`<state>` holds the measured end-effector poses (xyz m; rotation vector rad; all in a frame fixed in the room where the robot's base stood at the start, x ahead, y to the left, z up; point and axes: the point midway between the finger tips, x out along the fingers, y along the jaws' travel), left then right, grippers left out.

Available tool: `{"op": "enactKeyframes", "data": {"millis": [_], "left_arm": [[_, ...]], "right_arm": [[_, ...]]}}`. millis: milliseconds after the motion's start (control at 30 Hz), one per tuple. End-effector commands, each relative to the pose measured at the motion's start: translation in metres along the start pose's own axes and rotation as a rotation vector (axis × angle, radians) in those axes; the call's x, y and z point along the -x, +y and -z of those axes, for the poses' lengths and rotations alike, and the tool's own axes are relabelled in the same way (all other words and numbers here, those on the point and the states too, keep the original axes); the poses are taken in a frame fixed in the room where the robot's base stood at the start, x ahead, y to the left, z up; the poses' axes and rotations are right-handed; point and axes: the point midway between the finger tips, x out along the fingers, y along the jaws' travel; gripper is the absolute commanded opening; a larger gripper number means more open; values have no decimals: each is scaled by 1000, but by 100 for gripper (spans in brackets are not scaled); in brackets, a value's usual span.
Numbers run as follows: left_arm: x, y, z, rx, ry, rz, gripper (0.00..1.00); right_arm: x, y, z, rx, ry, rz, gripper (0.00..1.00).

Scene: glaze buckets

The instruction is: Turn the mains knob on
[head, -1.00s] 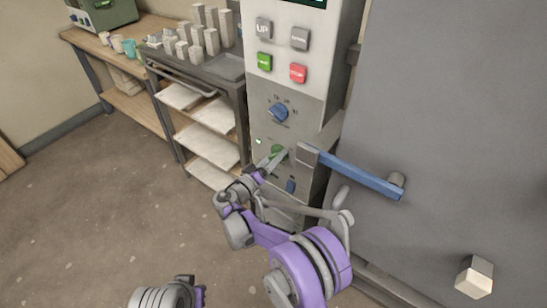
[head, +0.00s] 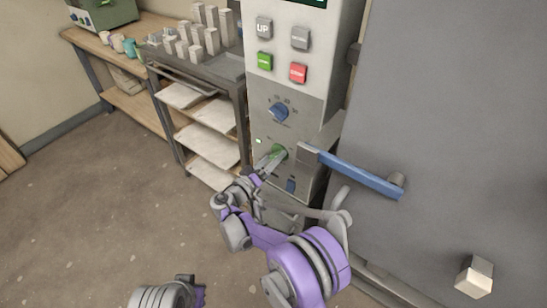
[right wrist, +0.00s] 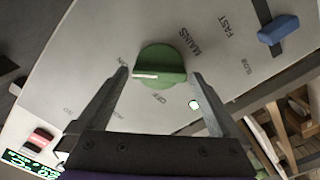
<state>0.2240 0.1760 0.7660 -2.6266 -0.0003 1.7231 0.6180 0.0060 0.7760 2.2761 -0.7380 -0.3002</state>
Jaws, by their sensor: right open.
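The mains knob (right wrist: 160,65) is a round green dial with a raised grip bar, on a grey panel marked MAINS. In the right wrist view its white pointer line points left, toward the small ON mark, away from the OFF mark below. The knob also shows in the head view (head: 279,151), partly covered by my right gripper (head: 270,161). My right gripper is open, with one finger on each side of the knob in the right wrist view (right wrist: 161,76). Contact with the knob cannot be told. My left gripper is not visible.
A small indicator lamp (head: 258,141) glows beside the knob. A blue selector dial (head: 279,112) and push buttons sit above, and a blue slider (head: 291,186) below. A blue door handle (head: 362,174) juts out at the right. A shelved cart (head: 212,146) stands left.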

Motion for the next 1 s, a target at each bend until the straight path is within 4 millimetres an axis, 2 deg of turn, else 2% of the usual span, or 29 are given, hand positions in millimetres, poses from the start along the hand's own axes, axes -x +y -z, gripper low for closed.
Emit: {"op": "enactKeyframes", "data": {"millis": [300, 500, 667, 1000], "left_arm": [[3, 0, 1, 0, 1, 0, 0], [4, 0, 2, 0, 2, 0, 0], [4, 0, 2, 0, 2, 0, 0], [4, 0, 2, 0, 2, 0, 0]], "right_arm": [[65, 0, 1, -2, 2, 4, 100], [91, 0, 0, -1, 0, 1, 100], [98, 0, 0, -1, 0, 1, 100], [97, 0, 0, -1, 0, 0, 100]]}}
